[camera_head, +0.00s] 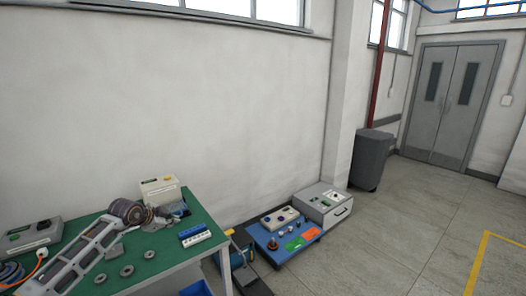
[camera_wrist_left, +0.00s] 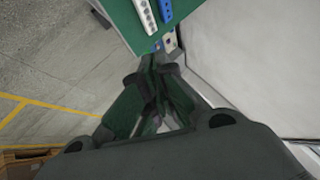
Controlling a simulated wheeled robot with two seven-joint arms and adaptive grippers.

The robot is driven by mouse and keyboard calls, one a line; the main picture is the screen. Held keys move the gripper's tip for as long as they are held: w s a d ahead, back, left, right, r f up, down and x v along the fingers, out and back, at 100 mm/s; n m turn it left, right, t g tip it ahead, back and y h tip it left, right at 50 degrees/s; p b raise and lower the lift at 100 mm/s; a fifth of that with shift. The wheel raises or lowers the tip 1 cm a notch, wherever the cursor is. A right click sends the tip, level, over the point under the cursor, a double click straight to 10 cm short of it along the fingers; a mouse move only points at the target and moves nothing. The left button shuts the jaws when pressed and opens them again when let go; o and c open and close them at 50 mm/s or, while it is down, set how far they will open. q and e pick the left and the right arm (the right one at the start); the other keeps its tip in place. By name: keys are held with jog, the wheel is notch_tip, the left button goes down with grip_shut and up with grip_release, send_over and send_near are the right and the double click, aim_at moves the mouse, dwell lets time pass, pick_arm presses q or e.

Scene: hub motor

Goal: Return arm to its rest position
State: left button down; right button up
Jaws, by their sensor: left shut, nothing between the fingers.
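My left arm (camera_head: 88,252) comes in from the lower left of the head view and reaches over the green table (camera_head: 180,263). My left gripper (camera_head: 180,210) shows small and dark past the arm's round joint, and its exact outline is hard to tell. In the left wrist view the two dark fingers (camera_wrist_left: 158,60) come together at the top, shut and empty. The table's edge shows beyond them, with a white strip (camera_wrist_left: 146,14) and a blue strip (camera_wrist_left: 165,10) on it. My right gripper is not in view.
Several grey rings (camera_head: 126,270) lie on the table, with a cream box (camera_head: 160,189) behind and a grey control box (camera_head: 32,238) at left. A blue board (camera_head: 285,242) and a grey case (camera_head: 324,203) stand to the right. A bin (camera_head: 370,160) stands by the wall; floor at right is clear.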

pick_arm(q)
jog(key=s+d+f+h, duration=0.2)
jog(key=d+f+h, duration=0.15)
jog(key=f, duration=0.55)
jog(key=s+d+f+h, duration=0.25)
jog(key=d+f, duration=0.25)
jog(key=f, duration=0.5)
jog(key=s+a+f+n+t+y, duration=0.1)
jog(key=s+f+n+y, duration=0.1)
jog(key=s+f, duration=0.45)
jog(key=s+a+f+n+y, duration=0.15)
jog(key=s+f, duration=0.25)
jog(key=f, duration=0.6)
jog(key=s+a+f+n+t+y, duration=0.1)
jog(key=s+f+n+y, duration=0.15)
jog(key=s+f, duration=0.45)
jog(key=s+f+n+g+y, duration=0.25)
jog(key=s+f+g, duration=0.25)
jog(key=s+f, duration=1.5)
jog(key=s+d+f+g, duration=0.2)
jog(key=s, duration=1.1)
jog(key=s+d+f+n+g, duration=0.1)
jog(key=s+d+f+g, duration=0.1)
jog(key=s, duration=1.1)
jog(key=shift+d+f+g, duration=0.2)
jog(key=shift+f+g, duration=0.2)
jog(key=shift+f, duration=0.2)
